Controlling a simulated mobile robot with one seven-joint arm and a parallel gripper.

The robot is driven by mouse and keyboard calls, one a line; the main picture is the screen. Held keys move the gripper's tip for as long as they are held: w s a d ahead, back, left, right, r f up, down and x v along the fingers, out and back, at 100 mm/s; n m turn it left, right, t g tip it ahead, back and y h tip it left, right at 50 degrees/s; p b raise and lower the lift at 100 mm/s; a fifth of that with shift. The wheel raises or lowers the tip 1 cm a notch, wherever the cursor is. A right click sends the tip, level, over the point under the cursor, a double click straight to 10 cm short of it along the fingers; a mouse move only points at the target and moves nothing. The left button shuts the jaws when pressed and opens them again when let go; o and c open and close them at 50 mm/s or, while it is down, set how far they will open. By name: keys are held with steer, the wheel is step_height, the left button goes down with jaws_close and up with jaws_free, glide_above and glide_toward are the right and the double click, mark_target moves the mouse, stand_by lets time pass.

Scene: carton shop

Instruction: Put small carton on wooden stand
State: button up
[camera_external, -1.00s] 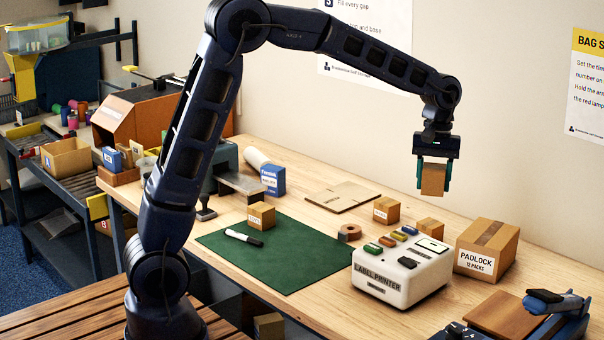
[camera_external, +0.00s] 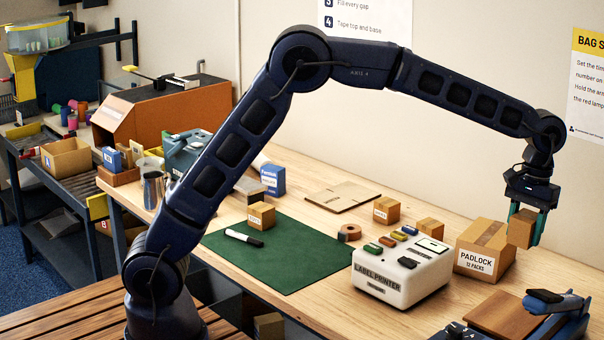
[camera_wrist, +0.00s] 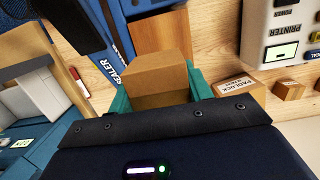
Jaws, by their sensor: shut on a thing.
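My gripper (camera_external: 526,236) is shut on a small brown carton (camera_external: 520,229), with a teal finger on each side. In the wrist view the held carton (camera_wrist: 158,82) fills the space between the fingers. A flat brown wooden block (camera_external: 503,313), which looks like the wooden stand, lies at the lower right beside a blue sealer (camera_external: 556,304). The block (camera_wrist: 160,34) also shows beyond the carton in the wrist view, its top bare where visible.
The padlock box (camera_external: 487,250) and white label printer (camera_external: 402,272) stand left of my gripper. More small cartons sit on the bench (camera_external: 330,175), one on the green mat (camera_external: 285,262). The sealer's blue body is close to the wooden block.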

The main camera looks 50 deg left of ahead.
mark_target(507, 315)
step_height(507, 315, down, 18)
steer(key=shift+f, duration=0.2)
stand_by(0.4)
steer(key=shift+f, duration=0.1)
steer(key=o, duration=1)
steer(key=shift+c, duration=0.2)
